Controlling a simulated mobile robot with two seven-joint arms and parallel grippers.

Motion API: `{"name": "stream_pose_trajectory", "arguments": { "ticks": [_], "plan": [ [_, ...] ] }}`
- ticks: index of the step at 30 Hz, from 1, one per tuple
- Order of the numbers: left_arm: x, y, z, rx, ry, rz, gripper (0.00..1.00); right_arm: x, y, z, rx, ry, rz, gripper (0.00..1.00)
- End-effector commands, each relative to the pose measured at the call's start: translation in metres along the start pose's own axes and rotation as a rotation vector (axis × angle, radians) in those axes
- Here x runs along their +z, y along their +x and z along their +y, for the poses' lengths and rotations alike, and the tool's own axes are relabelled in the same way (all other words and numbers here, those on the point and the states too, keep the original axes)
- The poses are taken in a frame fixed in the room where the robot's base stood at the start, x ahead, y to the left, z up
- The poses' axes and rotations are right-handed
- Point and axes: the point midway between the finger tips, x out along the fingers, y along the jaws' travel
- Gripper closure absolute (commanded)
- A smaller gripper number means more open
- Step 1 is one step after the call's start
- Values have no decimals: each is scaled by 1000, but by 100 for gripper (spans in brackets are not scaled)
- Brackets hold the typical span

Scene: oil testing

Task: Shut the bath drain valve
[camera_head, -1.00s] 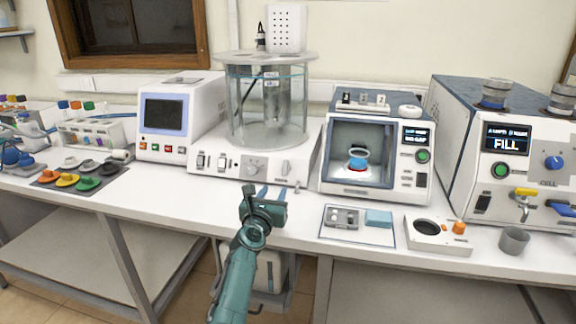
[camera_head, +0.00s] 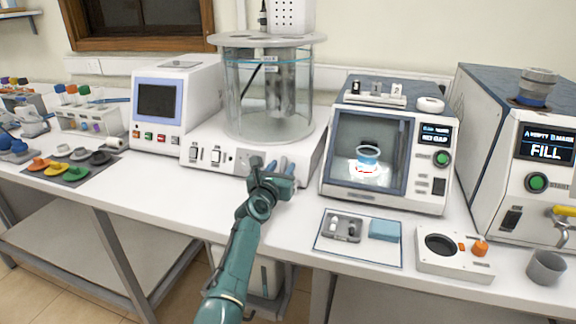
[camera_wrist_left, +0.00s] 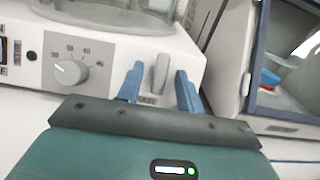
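The bath is a clear glass cylinder (camera_head: 262,105) on a white base (camera_head: 215,150) with knobs and switches on its front. In the left wrist view, a grey drain valve lever (camera_wrist_left: 160,73) stands nearly upright, slightly tilted, at the right of the base's front. My left gripper (camera_head: 280,167) is at the base's front right. In the left wrist view, its blue fingers (camera_wrist_left: 158,88) are open, one on each side of the lever, with gaps visible. In the head view the gripper hides the lever. My right gripper is not in view.
A dial (camera_wrist_left: 70,72) is left of the lever. A chamber instrument (camera_head: 425,185) stands close on the right. A mat with small items (camera_head: 330,257), a white block with a round hole (camera_head: 460,265) and a grey cup (camera_head: 546,267) lie further right. The front table strip left of the gripper is clear.

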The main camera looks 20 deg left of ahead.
Motion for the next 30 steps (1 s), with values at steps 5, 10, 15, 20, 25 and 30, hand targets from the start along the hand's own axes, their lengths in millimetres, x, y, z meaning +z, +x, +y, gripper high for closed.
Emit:
{"name": "stream_pose_trajectory", "arguments": {
  "ticks": [5, 10, 15, 20, 25, 30],
  "plan": [
    [0, 0, 1, 0, 0, 0, 64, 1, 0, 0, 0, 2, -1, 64],
    [0, 0, 1, 0, 0, 0, 64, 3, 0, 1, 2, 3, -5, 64],
    [0, 0, 1, 0, 0, 0, 77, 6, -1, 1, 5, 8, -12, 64],
    [0, 0, 1, 0, 0, 0, 90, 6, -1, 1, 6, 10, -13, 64],
    [0, 0, 1, 0, 0, 0, 100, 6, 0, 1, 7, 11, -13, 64],
    [0, 0, 1, -1, 2, 0, 100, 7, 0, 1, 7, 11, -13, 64]
  ]
}}
